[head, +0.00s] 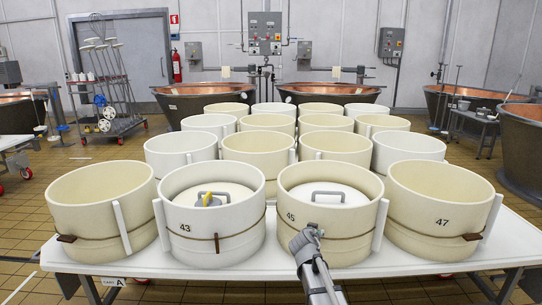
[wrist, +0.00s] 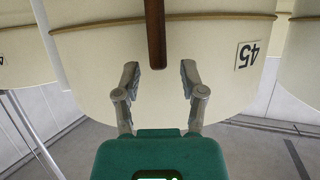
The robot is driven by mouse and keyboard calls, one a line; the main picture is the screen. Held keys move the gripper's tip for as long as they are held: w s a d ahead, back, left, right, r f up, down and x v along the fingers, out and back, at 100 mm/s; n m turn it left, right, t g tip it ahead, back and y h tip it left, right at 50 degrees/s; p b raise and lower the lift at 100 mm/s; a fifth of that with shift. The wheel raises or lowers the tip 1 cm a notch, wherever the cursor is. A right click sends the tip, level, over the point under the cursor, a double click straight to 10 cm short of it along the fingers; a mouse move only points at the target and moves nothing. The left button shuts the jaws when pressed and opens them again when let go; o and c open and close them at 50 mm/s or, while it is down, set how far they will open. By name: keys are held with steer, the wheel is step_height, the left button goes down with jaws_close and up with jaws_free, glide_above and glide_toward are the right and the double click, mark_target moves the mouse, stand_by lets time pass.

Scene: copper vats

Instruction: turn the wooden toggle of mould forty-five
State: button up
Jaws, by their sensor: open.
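Mould forty-five (head: 350,228) is a cream round mould in the front row, with its number on the wall and a cord around it. Its wall and number plate also show upside down in the wrist view (wrist: 245,55). Its wooden toggle (wrist: 155,35) is a dark brown bar across the cord, lined up with the mould's height. In the head view my gripper hides the toggle. My gripper (head: 309,236) is in front of the mould's wall. In the wrist view my gripper (wrist: 160,72) is open, with the toggle's end between its fingertips; I cannot tell whether they touch.
Mould 43 (head: 240,222) stands close on the left with its own toggle (head: 216,243). Mould 47 (head: 410,195) stands on the right. A white upright strip (head: 380,225) is beside mould forty-five. The white table's front edge (head: 200,272) runs below; several moulds stand behind.

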mark_target(318, 216)
steer(key=shift+r+p, duration=1.75)
steer(key=shift+r, duration=0.55)
steer(key=shift+r, duration=0.1)
steer(key=shift+r+p, duration=0.4)
steer(key=shift+p, duration=0.1)
